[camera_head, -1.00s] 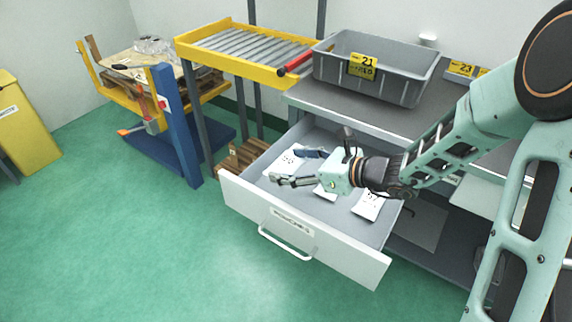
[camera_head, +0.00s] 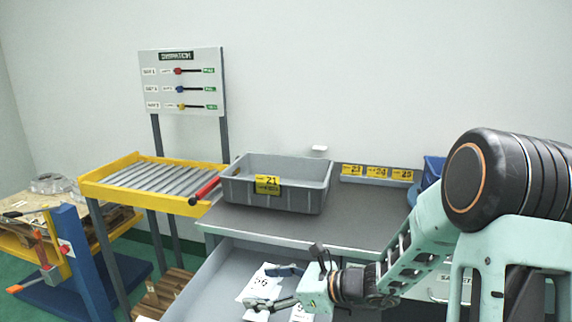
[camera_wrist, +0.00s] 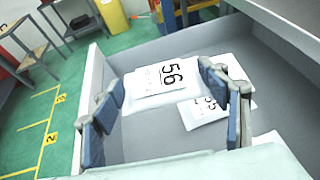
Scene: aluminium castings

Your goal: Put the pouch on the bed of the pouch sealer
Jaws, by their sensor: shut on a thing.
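A flat white pouch marked 56 (camera_wrist: 150,88) spans the space between the two blue fingertips of my gripper (camera_wrist: 163,79) in the wrist view. My gripper is shut on it. In the head view the pouch (camera_head: 262,284) shows at my gripper (camera_head: 259,287), over the open drawer. A second white pouch (camera_wrist: 207,113) lies on the drawer floor, partly hidden behind the held one. Part of another white pouch (camera_wrist: 265,146) shows near my right finger. I cannot make out the pouch sealer in these frames.
The open grey drawer (camera_head: 212,276) lies below the bench top (camera_head: 345,232). A grey bin marked 21 (camera_head: 305,200) stands on the bench. A yellow roller conveyor (camera_head: 118,199) is to its left. Part of a blue bin (camera_head: 432,168) shows behind my arm. The bench between is clear.

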